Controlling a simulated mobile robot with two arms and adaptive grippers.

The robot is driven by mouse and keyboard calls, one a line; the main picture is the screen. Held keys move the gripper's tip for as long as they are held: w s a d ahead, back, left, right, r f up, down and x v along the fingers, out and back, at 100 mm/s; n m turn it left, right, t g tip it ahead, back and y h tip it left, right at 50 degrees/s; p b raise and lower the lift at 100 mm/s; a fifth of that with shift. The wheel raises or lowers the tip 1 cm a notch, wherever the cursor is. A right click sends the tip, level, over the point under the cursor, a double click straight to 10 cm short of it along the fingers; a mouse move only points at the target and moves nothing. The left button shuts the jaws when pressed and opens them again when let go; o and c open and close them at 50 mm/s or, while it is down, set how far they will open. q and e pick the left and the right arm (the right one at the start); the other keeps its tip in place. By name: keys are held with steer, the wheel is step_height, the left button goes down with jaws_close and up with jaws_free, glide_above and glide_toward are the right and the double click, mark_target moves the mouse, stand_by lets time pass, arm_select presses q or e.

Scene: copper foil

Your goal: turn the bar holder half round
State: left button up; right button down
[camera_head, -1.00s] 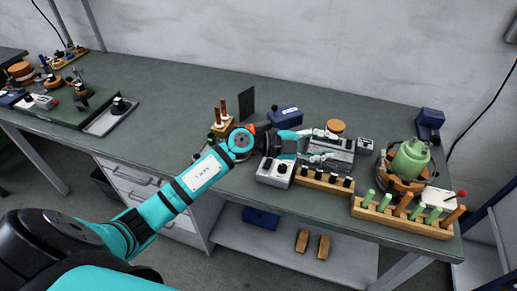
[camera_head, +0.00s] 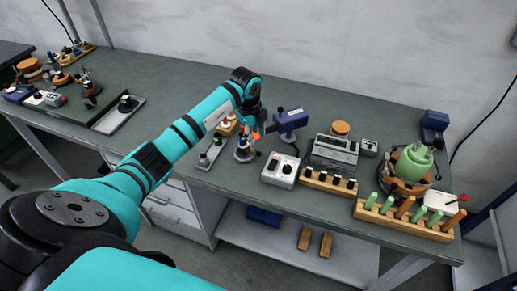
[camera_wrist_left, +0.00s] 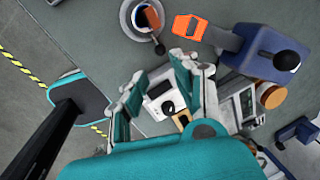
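The likeliest bar holder is the low wooden rack (camera_head: 328,183) with a row of dark-topped pieces. It stands along the front of the bench, before a grey ribbed block (camera_head: 334,150). In the left wrist view, a bit of wood (camera_wrist_left: 183,120) that may be this rack shows between my fingers, mostly hidden. My left gripper (camera_head: 254,114) hangs to the left of the rack, above the bench, its fingers hard to see in the head view. In the left wrist view, the left gripper (camera_wrist_left: 160,66) has its fingers apart with nothing held. My right gripper is out of view.
A blue device (camera_head: 288,120) stands close by my left gripper; its orange end (camera_wrist_left: 190,27) is near the fingertips. A grey knobbed box (camera_head: 280,170) sits left of the rack. A rack with green handles (camera_head: 405,217) stands to the right. The back strip of the bench is clear.

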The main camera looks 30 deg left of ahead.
mark_target(258, 152)
arm_select(q)
steer(key=f, duration=0.3)
steer(key=w+f+p, duration=0.1)
steer(key=f, duration=0.3)
steer(key=w+f, duration=0.1)
steer(key=f, duration=0.2)
steer(key=shift+f, duration=0.35)
jaws_close()
